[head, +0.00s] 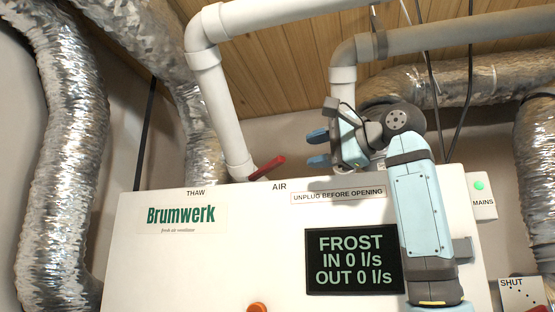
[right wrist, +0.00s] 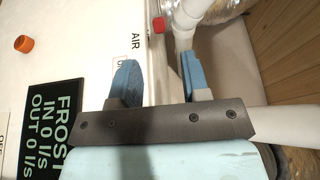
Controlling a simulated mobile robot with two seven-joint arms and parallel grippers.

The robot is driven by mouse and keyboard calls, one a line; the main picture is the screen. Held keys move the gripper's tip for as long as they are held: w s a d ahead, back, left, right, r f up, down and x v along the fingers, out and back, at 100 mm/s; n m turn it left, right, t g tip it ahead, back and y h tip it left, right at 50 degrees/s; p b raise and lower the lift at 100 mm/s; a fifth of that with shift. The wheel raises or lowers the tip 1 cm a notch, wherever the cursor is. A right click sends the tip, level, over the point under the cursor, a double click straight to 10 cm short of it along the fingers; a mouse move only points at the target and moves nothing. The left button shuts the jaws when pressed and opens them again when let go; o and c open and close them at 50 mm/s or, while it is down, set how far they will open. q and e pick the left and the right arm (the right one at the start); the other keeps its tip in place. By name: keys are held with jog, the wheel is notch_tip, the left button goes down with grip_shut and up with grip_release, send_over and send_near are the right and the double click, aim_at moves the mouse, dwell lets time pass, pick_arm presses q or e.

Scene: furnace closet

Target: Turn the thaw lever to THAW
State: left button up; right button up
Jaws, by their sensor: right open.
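The red thaw lever (head: 268,167) sits on top of the white Brumwerk unit (head: 150,265), at the foot of a white pipe. It slants up to the right, and its free end is near the AIR label (head: 279,187); the THAW label (head: 196,193) is to the left. In the right wrist view the lever's red end (right wrist: 158,25) shows beyond the fingertips. My right gripper (head: 318,148) is open and empty, to the right of the lever and apart from it. Its blue fingers also show in the right wrist view (right wrist: 158,75). My left gripper is not in view.
The display (head: 354,261) reads FROST, IN 0 l/s, OUT 0 l/s. An orange knob (head: 257,308) is on the unit's front. White pipes (head: 215,100) and silver ducts (head: 65,150) surround the unit. A MAINS box (head: 482,197) with a green light is at right.

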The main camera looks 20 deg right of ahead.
aim_at(276, 162)
jog(key=p+x, duration=0.3)
jog(key=x, duration=0.6)
jog(key=shift+w+a+r, duration=0.15)
jog(key=shift+w+a, duration=0.05)
jog(key=shift+w, duration=0.15)
jog(key=shift+w+a, duration=0.15)
jog(key=shift+w, duration=0.35)
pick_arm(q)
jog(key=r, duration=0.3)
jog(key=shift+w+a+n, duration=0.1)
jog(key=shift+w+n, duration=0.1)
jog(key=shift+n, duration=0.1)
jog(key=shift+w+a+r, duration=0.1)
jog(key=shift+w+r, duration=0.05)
pick_arm(e)
jog(key=shift+s+a, duration=0.1)
grip_shut()
